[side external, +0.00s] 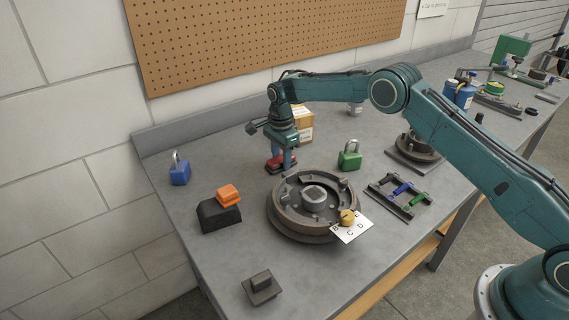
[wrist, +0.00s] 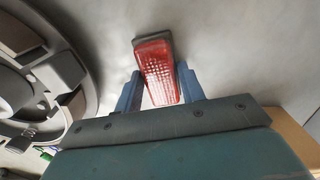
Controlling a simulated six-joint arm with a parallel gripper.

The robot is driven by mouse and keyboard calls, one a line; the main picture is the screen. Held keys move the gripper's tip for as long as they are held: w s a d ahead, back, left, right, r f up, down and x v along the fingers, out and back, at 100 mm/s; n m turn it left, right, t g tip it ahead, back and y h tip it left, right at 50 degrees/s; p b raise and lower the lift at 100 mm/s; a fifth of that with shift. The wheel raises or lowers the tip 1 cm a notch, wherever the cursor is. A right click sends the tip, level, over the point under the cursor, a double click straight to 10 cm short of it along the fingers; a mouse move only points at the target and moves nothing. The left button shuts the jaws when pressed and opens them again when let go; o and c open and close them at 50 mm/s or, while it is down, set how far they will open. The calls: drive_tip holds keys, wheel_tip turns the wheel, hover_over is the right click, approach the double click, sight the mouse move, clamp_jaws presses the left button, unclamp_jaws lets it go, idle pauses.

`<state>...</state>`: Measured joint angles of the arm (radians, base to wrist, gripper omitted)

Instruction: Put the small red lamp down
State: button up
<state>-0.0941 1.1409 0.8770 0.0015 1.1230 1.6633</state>
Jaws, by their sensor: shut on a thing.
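The small red lamp (wrist: 158,72) has a ribbed red lens on a dark base. In the wrist view it sits between the two blue-grey fingers of my gripper (wrist: 160,88), which is shut on it. In the side view my gripper (side external: 283,158) points down, and the red lamp (side external: 277,164) shows between the fingers, low over the grey bench, behind the round metal fixture. I cannot tell whether the lamp touches the bench. Part of it is hidden by the fingers.
The round fixture (side external: 283,222) stands just in front of the lamp. A green padlock (side external: 350,158) is to the right, a cardboard box (side external: 303,124) behind. A blue padlock (side external: 179,170) and an orange lamp (side external: 228,194) on a black block (side external: 217,216) are left. Bench between the blue padlock and my gripper is clear.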

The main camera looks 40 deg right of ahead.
sight(281, 158)
drive_tip(key=shift+f, duration=0.1)
drive_tip(key=o, duration=1)
drive_tip(key=shift+c, duration=0.2)
wheel_tip(281, 158, up, 12)
idle(0.5)
